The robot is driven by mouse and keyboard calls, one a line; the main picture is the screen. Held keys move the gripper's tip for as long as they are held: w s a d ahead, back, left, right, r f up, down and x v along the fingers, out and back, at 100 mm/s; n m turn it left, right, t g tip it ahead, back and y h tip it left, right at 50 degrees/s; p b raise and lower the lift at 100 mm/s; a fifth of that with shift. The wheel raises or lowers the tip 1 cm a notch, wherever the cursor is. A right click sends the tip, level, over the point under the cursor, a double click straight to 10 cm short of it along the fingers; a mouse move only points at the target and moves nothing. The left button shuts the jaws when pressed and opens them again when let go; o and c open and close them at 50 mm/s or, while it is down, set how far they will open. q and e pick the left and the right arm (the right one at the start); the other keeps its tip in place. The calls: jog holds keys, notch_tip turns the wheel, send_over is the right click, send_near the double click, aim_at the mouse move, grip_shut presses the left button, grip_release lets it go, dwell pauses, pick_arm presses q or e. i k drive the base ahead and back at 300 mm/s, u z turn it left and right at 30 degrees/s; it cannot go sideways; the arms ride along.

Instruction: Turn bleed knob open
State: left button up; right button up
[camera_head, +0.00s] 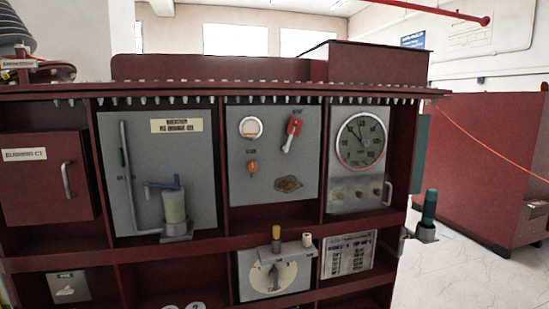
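A small orange knob (253,167) sits on the grey middle panel (305,185) of the dark red transformer cabinet, below a round sight window (250,128). A tiny label above the knob is too small to read, so I cannot tell for sure that it is the bleed knob. A red-handled lever (292,134) is up and right of it, tilted. A brownish stained plate (288,184) is at its lower right. Neither of my grippers shows in the head view, and nothing covers the knob.
The left panel (155,130) carries a pipe and a greenish cylinder (174,206). A round dial gauge (361,140) is to the right. A selector dial box (274,275) with a yellow-topped post stands below. A red door with a handle (45,178) is at left. Open floor (460,270) lies right.

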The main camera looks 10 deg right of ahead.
aim_at(252, 166)
jog(key=z, duration=0.55)
jog(key=k, duration=0.65)
jog(key=z, duration=1)
jog(key=i, duration=0.9)
jog(key=u, duration=0.3)
